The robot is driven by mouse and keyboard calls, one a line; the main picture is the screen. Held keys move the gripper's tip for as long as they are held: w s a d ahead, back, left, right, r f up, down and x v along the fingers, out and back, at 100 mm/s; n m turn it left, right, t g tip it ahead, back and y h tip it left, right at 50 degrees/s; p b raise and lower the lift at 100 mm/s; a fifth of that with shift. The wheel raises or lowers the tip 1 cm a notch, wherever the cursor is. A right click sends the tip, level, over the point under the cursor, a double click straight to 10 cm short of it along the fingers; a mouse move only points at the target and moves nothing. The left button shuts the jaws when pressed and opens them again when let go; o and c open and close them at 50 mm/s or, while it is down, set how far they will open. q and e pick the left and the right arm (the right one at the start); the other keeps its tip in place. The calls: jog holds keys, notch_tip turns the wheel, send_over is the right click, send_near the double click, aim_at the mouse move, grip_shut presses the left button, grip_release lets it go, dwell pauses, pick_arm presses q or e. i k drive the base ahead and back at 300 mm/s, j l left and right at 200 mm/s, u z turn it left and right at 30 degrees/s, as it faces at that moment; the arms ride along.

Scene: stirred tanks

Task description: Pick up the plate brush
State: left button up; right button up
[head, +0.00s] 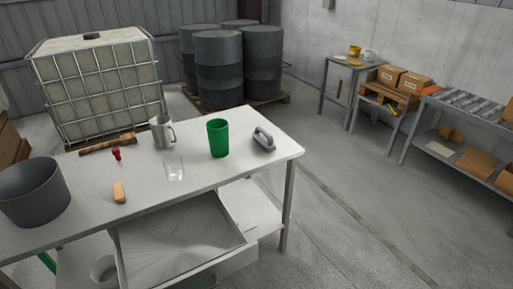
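A grey block with a raised loop handle (263,140) lies near the right end of the white table (225,178). A small tan block with a paler side (119,192) lies near the table's front left. Either could be the plate brush; I cannot tell which from this view. Both lie free, with nothing on top of them. Neither of my grippers is in view.
On the table stand a dark grey bucket (35,192), a metal jug (162,132), a clear glass (174,170), a green cup (218,138) and a small red item (116,154). An open, empty drawer (180,245) juts from the front. Floor at right is clear.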

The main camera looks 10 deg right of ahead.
aim_at(261, 135)
jog(key=u, duration=0.25)
jog(key=i+l+u, duration=0.3)
jog(key=l+u, duration=0.25)
jog(key=i+l+u, duration=0.3)
jog(key=l, duration=0.25)
jog(key=k+j, duration=0.05)
jog(key=k, duration=0.05)
